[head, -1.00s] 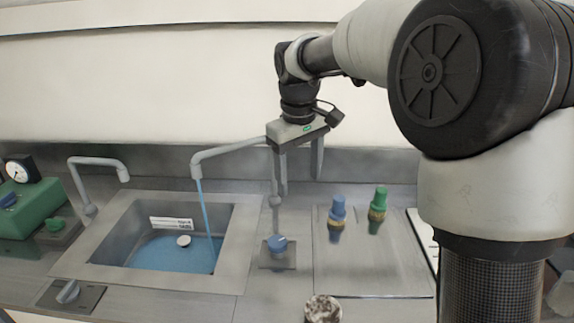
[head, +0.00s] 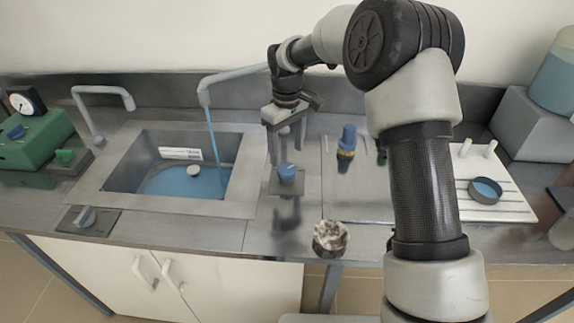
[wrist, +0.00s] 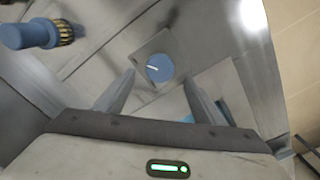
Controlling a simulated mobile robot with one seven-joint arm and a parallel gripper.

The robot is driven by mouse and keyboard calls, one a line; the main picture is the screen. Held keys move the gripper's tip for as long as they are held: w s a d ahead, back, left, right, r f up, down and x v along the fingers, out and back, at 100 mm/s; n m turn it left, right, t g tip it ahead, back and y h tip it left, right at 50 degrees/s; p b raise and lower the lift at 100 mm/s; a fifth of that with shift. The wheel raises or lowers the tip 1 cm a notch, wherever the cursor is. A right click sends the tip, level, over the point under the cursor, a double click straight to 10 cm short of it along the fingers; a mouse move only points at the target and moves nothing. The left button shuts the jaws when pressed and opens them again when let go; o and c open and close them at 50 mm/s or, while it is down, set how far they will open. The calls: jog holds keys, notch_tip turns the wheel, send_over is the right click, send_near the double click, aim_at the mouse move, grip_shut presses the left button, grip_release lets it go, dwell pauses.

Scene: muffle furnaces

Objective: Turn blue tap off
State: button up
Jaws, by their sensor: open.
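The blue tap knob (head: 287,173) sits on a square grey plate on the counter, right of the sink. In the wrist view the knob (wrist: 159,68) is round with a white mark, and lies just beyond and between my fingertips. My gripper (head: 286,150) is open and empty, pointing down above the knob; its fingers (wrist: 159,84) also show in the wrist view. I cannot tell whether they touch the knob. Water (head: 213,130) runs from the grey spout (head: 232,77) into the sink (head: 240,190).
A blue fitting (head: 347,140) stands right of the knob, with a green one (head: 382,150) partly hidden behind my arm. A mottled round object (head: 331,238) is near the counter's front edge. A second spout (head: 100,90) and a grey knob (head: 86,217) are at the left.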

aim_at(287, 168)
notch_tip(287, 168, down, 6)
dwell(0.4)
jog(key=c, duration=1.1)
jog(key=shift+o, duration=0.2)
jog(key=shift+m, duration=0.3)
jog(key=m, duration=0.3)
jog(key=shift+m+b, duration=0.3)
jog(key=shift+m, duration=1.4)
jog(key=shift+r, duration=0.1)
